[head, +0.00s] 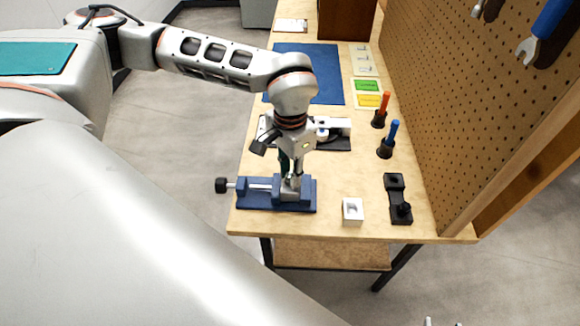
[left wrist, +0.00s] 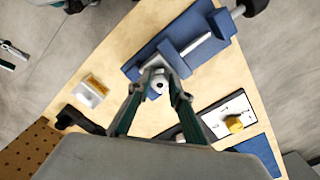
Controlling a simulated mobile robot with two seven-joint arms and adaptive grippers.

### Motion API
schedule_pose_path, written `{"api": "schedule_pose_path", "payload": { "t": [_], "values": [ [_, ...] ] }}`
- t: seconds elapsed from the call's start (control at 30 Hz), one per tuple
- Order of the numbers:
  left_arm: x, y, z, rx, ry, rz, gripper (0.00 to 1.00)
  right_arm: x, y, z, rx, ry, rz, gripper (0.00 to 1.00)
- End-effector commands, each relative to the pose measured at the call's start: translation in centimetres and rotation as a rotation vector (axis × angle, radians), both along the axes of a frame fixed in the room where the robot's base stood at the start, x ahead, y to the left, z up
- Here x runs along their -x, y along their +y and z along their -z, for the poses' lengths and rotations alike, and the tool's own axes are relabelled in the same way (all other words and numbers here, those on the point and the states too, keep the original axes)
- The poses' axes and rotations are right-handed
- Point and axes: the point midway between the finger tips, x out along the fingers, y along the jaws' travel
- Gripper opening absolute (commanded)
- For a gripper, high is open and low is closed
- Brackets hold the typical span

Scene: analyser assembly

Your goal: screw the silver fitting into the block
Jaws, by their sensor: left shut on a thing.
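My left gripper (head: 290,174) points straight down over the blue vise (head: 246,206). It is shut on the silver fitting (left wrist: 160,86), a round piece with a dark hole in its top, between the fingertips in the left wrist view. The grey block (head: 291,190) sits between the vise jaws, directly under the fitting. The fingers partly hide the block, and I cannot tell how deep the fitting sits in it. My right gripper (left wrist: 10,57) shows at the left edge of the left wrist view, away from the table, with its fingertips apart and empty.
A white block with a hole (head: 352,211) and a black fixture (head: 398,200) lie right of the vise. A white and black device (head: 334,130) lies behind it. Red (head: 381,108) and blue (head: 388,138) handled tools stand near the pegboard (head: 450,110). The table's front edge is close to the vise.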

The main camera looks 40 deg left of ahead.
Motion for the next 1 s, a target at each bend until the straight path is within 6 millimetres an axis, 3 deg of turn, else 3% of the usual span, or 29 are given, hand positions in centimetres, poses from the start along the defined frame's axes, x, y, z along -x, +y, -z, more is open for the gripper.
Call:
{"api": "schedule_pose_path", "payload": {
  "t": [0.27, 0.53, 0.77, 1.0],
  "values": [
    [-0.1, 0.0, -0.1, 0.001, -0.002, -0.002, 0.00, -0.2, 0.1, 0.1, -0.011, -0.001, 0.004, 0.40],
    [-0.1, 0.0, -0.1, 0.001, -0.002, 0.000, 0.00, 2.6, 0.9, 3.0, -0.036, 0.065, 0.001, 0.40],
    [-0.1, 0.0, -0.5, -0.002, -0.003, 0.245, 0.00, 2.6, 0.9, 0.9, -0.035, 0.062, 0.001, 0.40],
    [-0.2, -0.2, -0.7, 0.001, -0.007, 0.292, 0.00, 1.2, 0.7, -2.6, -0.036, 0.029, 0.004, 0.40]
  ]
}}
